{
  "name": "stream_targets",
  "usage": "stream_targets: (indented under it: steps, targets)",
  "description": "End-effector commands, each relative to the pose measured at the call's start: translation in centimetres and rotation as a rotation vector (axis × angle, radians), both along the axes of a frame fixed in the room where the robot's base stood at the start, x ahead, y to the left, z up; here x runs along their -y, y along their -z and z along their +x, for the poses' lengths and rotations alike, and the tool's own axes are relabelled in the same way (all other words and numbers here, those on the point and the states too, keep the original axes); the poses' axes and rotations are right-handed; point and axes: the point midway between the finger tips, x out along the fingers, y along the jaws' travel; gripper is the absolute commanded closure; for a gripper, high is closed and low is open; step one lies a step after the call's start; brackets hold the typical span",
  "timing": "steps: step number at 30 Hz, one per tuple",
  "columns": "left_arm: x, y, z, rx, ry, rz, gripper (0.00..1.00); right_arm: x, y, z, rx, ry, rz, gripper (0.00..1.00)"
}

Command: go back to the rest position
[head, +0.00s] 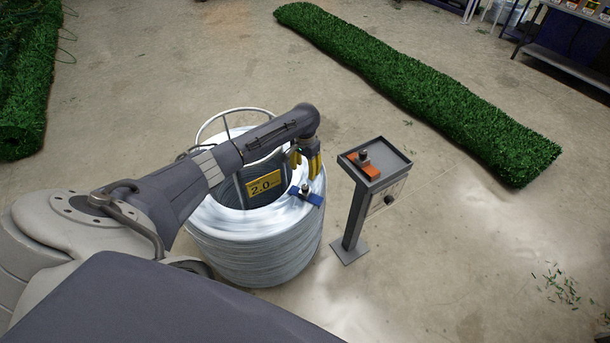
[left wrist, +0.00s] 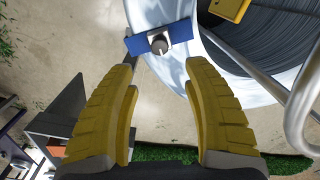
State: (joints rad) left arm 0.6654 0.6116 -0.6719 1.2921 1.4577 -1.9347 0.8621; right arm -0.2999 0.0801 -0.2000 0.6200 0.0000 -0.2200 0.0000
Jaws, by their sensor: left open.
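My left gripper (head: 305,166) has yellow fingers and hangs over the right side of the wire coil (head: 255,255). In the left wrist view its fingers (left wrist: 160,72) are spread apart with nothing between them. A blue piece with a metal knob (head: 304,195) lies at the coil's top rim, just below the gripper and apart from it. The blue piece also shows beyond the fingertips in the left wrist view (left wrist: 140,44). My right gripper is not in view.
A grey stand (head: 353,218) with a tray top is right of the coil, holding an orange piece with a knob (head: 370,171). A wire frame (head: 235,111) rises from the coil, with a yellow label (head: 264,184). Green turf rolls (head: 430,92) lie behind. Floor at the right is mostly clear.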

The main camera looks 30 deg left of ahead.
Motion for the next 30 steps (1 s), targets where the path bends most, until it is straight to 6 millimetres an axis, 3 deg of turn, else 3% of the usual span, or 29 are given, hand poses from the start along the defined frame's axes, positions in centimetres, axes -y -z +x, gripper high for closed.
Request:
stream_targets:
  steps: [6, 20, 25, 30]
  targets:
    - [0.0, -0.9, 0.0, -0.001, 0.001, 0.001, 0.5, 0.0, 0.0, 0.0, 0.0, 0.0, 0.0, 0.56]
    - [0.1, -0.8, -0.1, 0.0, 0.004, 0.001, 0.5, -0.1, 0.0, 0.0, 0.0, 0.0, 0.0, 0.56]
    - [2.2, 1.1, -1.5, 0.019, 0.07, 0.005, 0.5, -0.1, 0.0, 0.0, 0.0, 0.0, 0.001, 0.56]
    - [6.8, 4.4, -4.7, 0.088, 0.216, 0.015, 0.5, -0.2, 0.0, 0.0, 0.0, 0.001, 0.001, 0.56]
